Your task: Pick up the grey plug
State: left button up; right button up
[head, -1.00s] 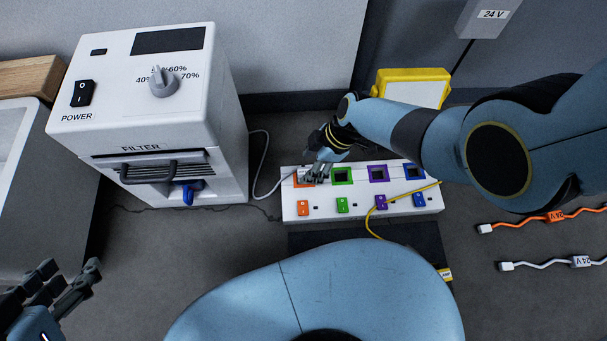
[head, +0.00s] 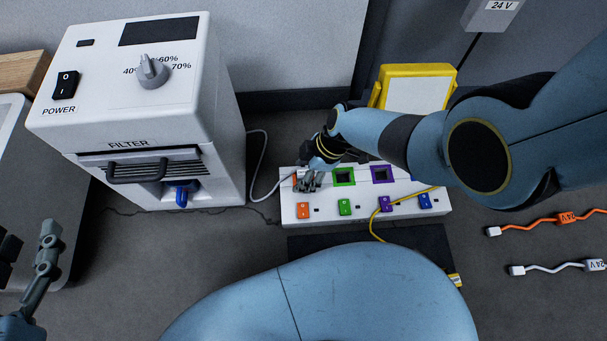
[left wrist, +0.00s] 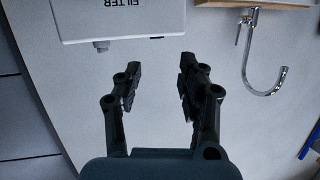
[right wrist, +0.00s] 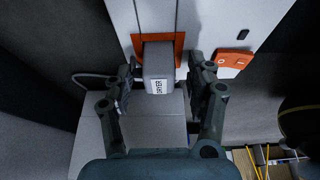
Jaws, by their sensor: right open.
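The grey plug (right wrist: 158,66) sits in the orange-framed socket (right wrist: 181,47) of a white power strip, its labelled end facing the right wrist camera. My right gripper (right wrist: 160,82) is open, with one finger on each side of the plug; I cannot tell whether they touch it. In the head view, my right gripper (head: 308,182) is at the strip's left end (head: 330,214) and mostly hides the plug. My left gripper (head: 30,262) is at the lower left of the head view, away from the strip. In the left wrist view, its fingers (left wrist: 157,80) are apart and empty.
The strip has green (head: 343,177) and purple (head: 382,174) sockets and coloured switches. A yellow cable (head: 408,197) crosses its right side. The white filter machine (head: 130,110) stands left. Orange (head: 530,224) and white (head: 545,268) 24 V cables lie on the right.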

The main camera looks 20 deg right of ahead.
jog(key=c, duration=0.7)
grip_shut()
jog(key=shift+r, duration=0.15)
